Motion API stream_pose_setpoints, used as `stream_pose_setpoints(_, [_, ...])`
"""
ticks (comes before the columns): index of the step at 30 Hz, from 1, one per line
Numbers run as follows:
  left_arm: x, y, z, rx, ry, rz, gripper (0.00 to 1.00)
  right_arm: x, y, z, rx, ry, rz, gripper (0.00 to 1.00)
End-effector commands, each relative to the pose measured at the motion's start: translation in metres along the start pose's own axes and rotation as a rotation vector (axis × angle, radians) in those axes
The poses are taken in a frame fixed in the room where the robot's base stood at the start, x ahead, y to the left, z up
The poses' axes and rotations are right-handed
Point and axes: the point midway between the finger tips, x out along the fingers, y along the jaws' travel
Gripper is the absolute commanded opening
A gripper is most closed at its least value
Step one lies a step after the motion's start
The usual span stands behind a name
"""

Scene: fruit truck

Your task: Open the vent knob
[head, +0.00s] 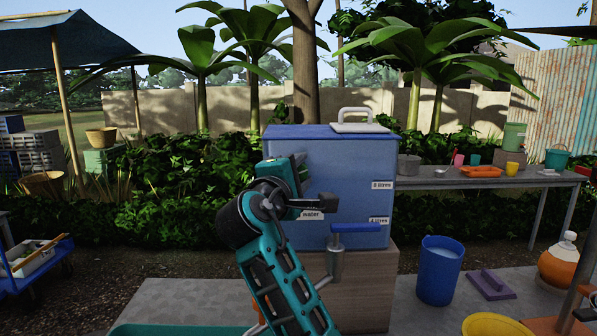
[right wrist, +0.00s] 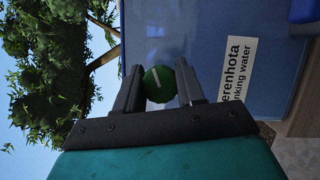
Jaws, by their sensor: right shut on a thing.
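The vent knob (right wrist: 159,84) is a round green knob with a white line mark, on the face of the blue water container (right wrist: 180,30). In the right wrist view it sits between the two dark fingers of my right gripper (right wrist: 161,86), which is shut on it. The white line runs slightly aslant. In the head view the container (head: 350,165) stands upright, and my right gripper (head: 303,172) is at the left part of its front. My gripper and arm hide the knob there. My left gripper is not in view.
A tap with a blue lever (head: 356,228) sticks out low on the container's front, right of my arm. The container stands on a wooden block (head: 372,290). A blue bucket (head: 439,270) stands to the right. A table (head: 480,180) with dishes is behind.

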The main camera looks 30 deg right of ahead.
Motion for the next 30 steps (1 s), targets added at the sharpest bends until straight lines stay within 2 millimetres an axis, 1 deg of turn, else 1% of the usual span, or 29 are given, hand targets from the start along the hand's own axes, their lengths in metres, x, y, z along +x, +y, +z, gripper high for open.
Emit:
stream_pose_setpoints(6, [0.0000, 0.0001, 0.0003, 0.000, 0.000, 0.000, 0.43, -0.0001, -0.0013, -0.0003, 0.161, 0.004, -0.072, 0.08])
stream_pose_setpoints(15, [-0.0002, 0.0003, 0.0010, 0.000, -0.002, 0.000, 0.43, -0.0002, -0.0016, -0.0002, 0.302, 0.007, -0.131, 0.08])
stream_pose_setpoints(21, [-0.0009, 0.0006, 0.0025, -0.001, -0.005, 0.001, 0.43, 0.0002, -0.0022, 0.0002, 0.343, 0.007, -0.149, 0.08])
stream_pose_setpoints(30, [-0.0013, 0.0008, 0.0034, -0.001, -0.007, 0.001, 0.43, 0.0003, -0.0025, 0.0002, 0.354, 0.007, -0.154, 0.08])
